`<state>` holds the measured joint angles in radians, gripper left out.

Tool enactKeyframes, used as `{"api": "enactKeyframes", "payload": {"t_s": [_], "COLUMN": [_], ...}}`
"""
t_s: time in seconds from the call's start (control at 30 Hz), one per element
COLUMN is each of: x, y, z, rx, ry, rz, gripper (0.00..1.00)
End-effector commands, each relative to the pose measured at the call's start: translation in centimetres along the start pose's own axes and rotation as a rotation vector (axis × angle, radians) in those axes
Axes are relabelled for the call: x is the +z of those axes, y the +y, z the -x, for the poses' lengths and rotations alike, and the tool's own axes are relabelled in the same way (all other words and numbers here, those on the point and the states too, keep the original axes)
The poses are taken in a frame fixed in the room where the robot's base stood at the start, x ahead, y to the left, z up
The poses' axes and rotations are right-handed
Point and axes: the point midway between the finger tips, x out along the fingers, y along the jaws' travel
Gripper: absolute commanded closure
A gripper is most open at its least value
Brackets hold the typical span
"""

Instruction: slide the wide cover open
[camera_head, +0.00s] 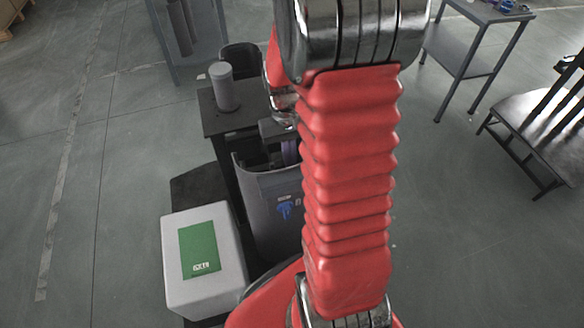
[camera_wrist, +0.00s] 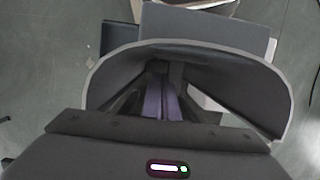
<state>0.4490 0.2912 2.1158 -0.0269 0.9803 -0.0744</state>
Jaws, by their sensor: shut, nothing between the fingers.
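I cannot tell for certain which part is the wide cover. A dark flat top (camera_head: 240,118) with an upright grey cylinder (camera_head: 225,90) on it stands beyond my gripper in the head view. My gripper (camera_head: 289,152) appears partly hidden behind my red arm. In the wrist view my gripper (camera_wrist: 161,98) shows two purple finger faces side by side, shut and empty, within a dark curved guard. A flat grey panel (camera_wrist: 200,28) lies beyond the guard, apart from the fingertips as far as I can tell. Its link to the dark top is unclear.
A pale box (camera_head: 205,285) with a green label stands at lower left. A dark rounded container (camera_head: 240,56) is behind the cylinder. A grey rack (camera_head: 190,35) stands at the back, a metal table (camera_head: 462,60) and bench (camera_head: 545,130) at right. Left floor is clear.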

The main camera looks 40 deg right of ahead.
Motion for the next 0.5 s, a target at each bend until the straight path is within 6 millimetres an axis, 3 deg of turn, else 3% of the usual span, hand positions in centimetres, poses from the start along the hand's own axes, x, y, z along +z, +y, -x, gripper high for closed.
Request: {"api": "enactKeyframes", "payload": {"t_s": [0.1, 0.5], "x": [-1.1, -1.0], "y": [0.1, 0.2], "z": [0.4, 6.6], "rx": [0.000, 0.000], "ry": [0.001, 0.004], "rz": [0.000, -0.002], "gripper": [1.00, 1.00]}}
